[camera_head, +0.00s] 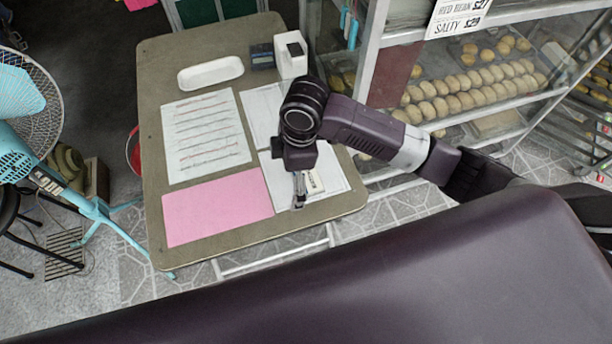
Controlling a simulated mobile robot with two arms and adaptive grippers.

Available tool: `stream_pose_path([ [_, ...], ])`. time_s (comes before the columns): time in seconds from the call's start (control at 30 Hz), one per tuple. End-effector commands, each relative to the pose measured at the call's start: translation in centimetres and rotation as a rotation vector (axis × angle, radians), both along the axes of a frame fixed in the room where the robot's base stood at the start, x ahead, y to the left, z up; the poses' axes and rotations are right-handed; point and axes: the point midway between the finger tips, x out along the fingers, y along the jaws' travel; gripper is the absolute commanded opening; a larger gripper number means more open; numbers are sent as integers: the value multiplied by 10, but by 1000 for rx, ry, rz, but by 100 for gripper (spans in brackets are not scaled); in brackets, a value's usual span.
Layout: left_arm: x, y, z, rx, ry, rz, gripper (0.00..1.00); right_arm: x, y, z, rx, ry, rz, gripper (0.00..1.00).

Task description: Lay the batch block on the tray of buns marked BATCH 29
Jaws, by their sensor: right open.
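My right gripper (300,196) points down over the right part of the desk (158,130), with its jaws open. A small whitish block with dark marks (315,182), which looks like the batch block, lies on white paper just right of the fingers. The gripper hides part of that area, and I cannot tell if a finger touches the block. Trays of buns (470,88) sit on shelves in the glass-fronted cabinet at the right. No BATCH 29 mark can be read. My left gripper is out of view.
The desk also holds a white dish (211,72), a white box (291,56), a dark small box (262,56), a written sheet (207,135) and a pink sheet (217,207). A turquoise fan (75,195) stands left. The cabinet frame (372,50) rises close beside my right arm.

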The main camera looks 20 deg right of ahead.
Motion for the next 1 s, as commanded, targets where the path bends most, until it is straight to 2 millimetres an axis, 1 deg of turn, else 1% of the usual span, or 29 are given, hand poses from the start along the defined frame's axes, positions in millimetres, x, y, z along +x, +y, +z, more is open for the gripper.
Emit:
stream_pose_path([
  [0.03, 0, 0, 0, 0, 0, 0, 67, 12, -13, 6, -40, 1, 29, 96],
  [0.1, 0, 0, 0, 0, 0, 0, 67, 21, -26, 11, -78, 13, 64, 96],
  [0.2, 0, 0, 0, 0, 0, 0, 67, 29, -41, 17, -116, 29, 93, 96],
  [0.3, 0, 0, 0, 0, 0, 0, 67, 33, -48, 20, -135, 39, 107, 96],
  [0.37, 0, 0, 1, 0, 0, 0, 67, 34, -50, 18, -139, 42, 111, 96],
  [0.67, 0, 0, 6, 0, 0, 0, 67, 32, -50, -14, -139, 44, 110, 96],
  [0.8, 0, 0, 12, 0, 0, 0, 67, 28, -50, -35, -138, 45, 110, 96],
  [0.9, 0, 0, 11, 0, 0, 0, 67, 29, -50, -49, -139, 42, 109, 96],
  [1.0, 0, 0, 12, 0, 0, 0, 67, 29, -49, -56, -138, 40, 111, 96],
])
